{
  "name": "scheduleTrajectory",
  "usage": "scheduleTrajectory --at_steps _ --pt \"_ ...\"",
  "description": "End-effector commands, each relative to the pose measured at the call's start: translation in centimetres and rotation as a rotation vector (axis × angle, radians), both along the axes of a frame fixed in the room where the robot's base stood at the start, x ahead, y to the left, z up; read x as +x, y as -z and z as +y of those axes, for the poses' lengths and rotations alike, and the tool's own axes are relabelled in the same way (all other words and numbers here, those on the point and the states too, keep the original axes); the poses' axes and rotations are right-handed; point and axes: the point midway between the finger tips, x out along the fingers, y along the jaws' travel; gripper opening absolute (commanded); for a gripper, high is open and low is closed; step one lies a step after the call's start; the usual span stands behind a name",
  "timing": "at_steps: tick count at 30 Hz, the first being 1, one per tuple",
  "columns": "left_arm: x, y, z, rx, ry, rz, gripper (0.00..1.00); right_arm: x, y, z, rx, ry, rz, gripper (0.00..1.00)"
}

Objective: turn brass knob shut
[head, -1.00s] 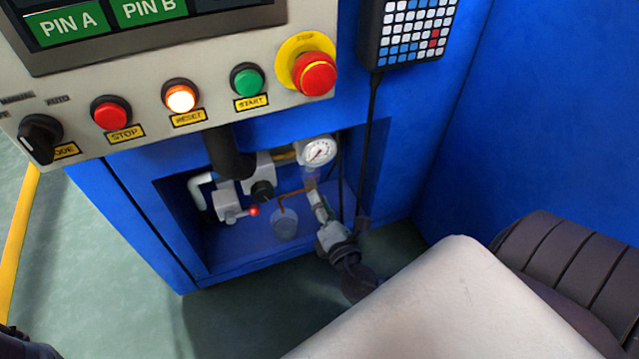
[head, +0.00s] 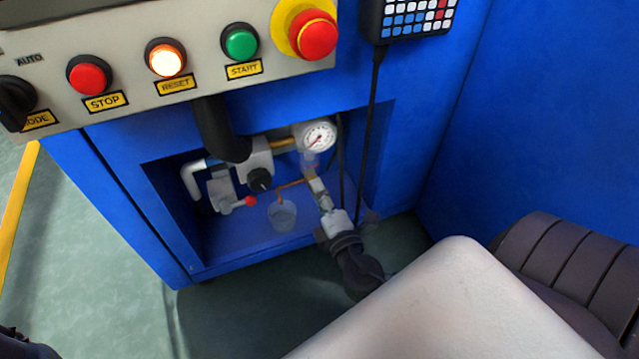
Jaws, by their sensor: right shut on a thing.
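In the head view my right gripper (head: 314,184) reaches into the cabinet recess from the lower right. Its fingers are shut at the underside of a small clear bowl (head: 309,160) below the round pressure gauge (head: 318,136). The brass knob is there, almost wholly hidden by the fingertips, so how far it is turned cannot be told. A thin copper-coloured tube (head: 291,185) runs left from that spot and bends down to a clear cup (head: 282,215). My left gripper is not in view.
A black regulator knob (head: 259,180) and a red-tipped lever (head: 250,201) sit left of the bowl. A thick black hose (head: 220,130) and a hanging black cable (head: 368,140) frame the opening. The button panel (head: 130,60) overhangs it.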

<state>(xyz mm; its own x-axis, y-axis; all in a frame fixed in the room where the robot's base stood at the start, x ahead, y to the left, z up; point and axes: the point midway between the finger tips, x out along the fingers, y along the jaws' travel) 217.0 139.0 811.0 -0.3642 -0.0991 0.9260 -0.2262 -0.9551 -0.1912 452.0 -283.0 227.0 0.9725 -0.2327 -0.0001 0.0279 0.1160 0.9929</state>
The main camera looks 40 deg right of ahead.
Motion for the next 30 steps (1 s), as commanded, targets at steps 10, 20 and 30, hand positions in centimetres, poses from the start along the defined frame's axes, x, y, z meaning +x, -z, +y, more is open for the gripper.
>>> scheduleTrajectory --at_steps 10,20,30 --pt "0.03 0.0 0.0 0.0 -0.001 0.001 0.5 0.04 -0.04 -0.15 -0.003 0.004 -0.001 0.45" --pt "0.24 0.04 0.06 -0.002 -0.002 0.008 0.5 0.01 -0.01 -0.06 -0.003 0.002 0.0 0.5" --pt "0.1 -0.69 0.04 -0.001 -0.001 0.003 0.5 0.01 -0.27 -0.03 -0.048 0.0 0.011 0.5"
